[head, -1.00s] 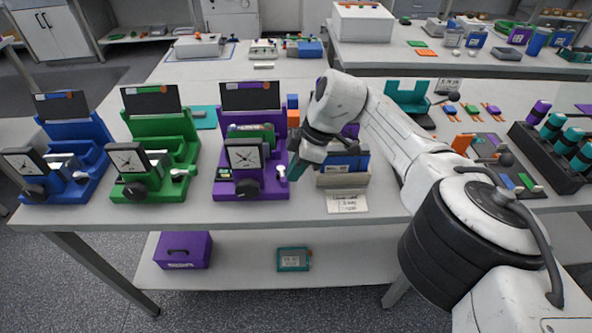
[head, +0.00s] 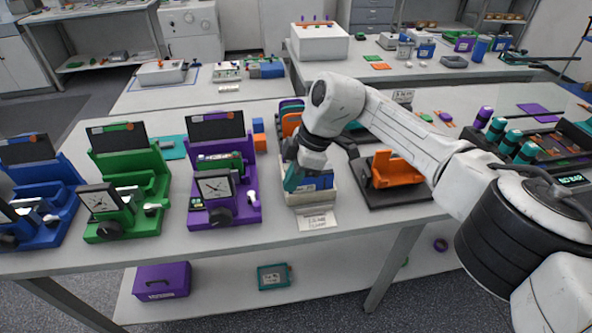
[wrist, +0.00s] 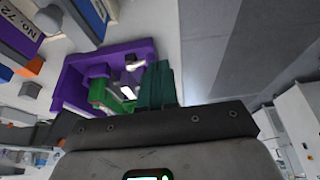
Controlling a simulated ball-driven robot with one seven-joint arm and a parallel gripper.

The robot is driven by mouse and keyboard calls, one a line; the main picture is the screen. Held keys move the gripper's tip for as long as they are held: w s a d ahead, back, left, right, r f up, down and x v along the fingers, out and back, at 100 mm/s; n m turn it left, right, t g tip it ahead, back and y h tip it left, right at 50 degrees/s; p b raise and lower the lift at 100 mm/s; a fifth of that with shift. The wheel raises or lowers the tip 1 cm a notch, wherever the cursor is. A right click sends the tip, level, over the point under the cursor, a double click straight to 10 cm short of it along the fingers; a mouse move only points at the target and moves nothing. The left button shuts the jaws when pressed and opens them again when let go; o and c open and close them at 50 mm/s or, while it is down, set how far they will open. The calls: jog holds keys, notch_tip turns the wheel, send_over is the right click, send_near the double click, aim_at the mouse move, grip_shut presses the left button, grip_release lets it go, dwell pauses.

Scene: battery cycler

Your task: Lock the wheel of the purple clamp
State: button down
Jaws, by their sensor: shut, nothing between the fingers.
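The purple clamp (head: 253,215) stands on the bench left of my gripper, with a dial face (head: 215,187) at its front and a dark screen behind. Its black wheel (head: 221,216) sits low at the front, and a small white-tipped lever (head: 251,197) is at its right. Whether the wheel is locked cannot be told. My gripper (head: 291,182), with teal fingers, is shut and empty, right of the clamp and apart from it, in front of a card box. In the wrist view the closed fingers (wrist: 156,85) show beside the purple clamp (wrist: 72,80), whose wheel I cannot make out there.
A green clamp (head: 160,185) and a blue clamp (head: 62,170) stand to the left. The cream card box (head: 296,197) with a label stands just behind my gripper. An orange clamp (head: 395,172) on a dark base is right of it. The bench's front edge is close.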

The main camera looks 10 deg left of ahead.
jog(key=shift+v, duration=1.1)
jog(key=shift+s, duration=0.15)
